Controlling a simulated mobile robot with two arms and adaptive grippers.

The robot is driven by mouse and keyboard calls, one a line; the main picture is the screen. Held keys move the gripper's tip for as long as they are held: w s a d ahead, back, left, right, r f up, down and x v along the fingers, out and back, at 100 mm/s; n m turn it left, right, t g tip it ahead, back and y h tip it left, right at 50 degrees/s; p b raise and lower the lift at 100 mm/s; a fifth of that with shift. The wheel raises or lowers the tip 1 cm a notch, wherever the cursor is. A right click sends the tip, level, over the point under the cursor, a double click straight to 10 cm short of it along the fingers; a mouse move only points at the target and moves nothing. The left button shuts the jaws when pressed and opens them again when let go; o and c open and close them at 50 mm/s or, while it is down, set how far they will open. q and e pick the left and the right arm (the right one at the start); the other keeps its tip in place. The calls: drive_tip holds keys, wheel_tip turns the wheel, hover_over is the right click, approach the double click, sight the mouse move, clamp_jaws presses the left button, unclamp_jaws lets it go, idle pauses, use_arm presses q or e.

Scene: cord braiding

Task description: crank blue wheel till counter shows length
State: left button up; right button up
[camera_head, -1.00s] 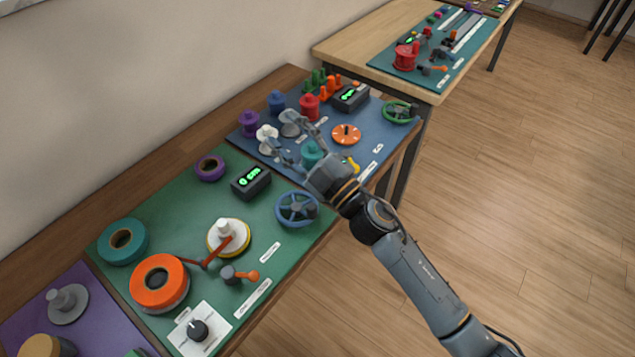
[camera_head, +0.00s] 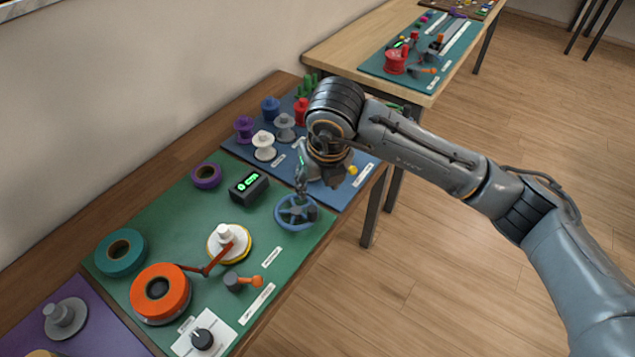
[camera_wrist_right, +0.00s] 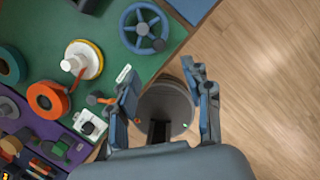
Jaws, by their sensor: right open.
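The blue wheel (camera_head: 296,212) lies at the right edge of the green board (camera_head: 150,215), a dark knob on its rim. It also shows in the right wrist view (camera_wrist_right: 142,29). The black counter box (camera_head: 249,187) stands left of the wheel; its green digits are too small to read. My right gripper (camera_head: 302,184) points down just above the far side of the wheel in the head view. In the right wrist view its fingers (camera_wrist_right: 160,72) are spread and empty, with the wheel beyond the fingertips. My left gripper is not in view.
A white spool with yellow tape (camera_head: 228,243), an orange roll (camera_head: 160,292) and an orange-handled crank (camera_head: 242,281) stand near the wheel. The blue board behind holds several spools, partly hidden by my right arm. Open floor (camera_head: 420,285) lies right of the table.

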sight(312, 209)
drive_tip(key=p+x, duration=0.2)
drive_tip(key=x, duration=1.1)
drive_tip(key=shift+s+a+f, duration=0.1)
drive_tip(key=shift+a+f, duration=0.05)
clamp_jaws()
